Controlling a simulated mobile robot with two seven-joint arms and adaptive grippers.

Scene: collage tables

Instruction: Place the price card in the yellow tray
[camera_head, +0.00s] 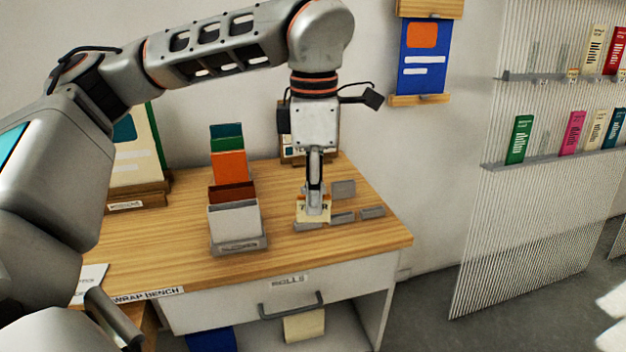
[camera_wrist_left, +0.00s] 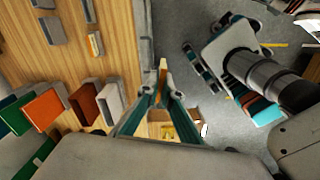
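In the left wrist view my left gripper (camera_wrist_left: 161,80) is closed on a thin tan edge (camera_wrist_left: 163,66), which looks like this card edge-on. I cannot tell whether the card touches the bench. No yellow tray is clear in the head view. A yellow patch (camera_wrist_left: 168,132) shows between the fingers in the left wrist view; I cannot tell whether it is the tray.
Several small grey blocks (camera_head: 343,188) lie around the gripper on the bench (camera_head: 170,236). A stand of coloured cards (camera_head: 236,221) stands left of it. A drawer (camera_head: 290,300) is below the front edge. A ribbed rack of booklets (camera_head: 550,160) stands at the right.

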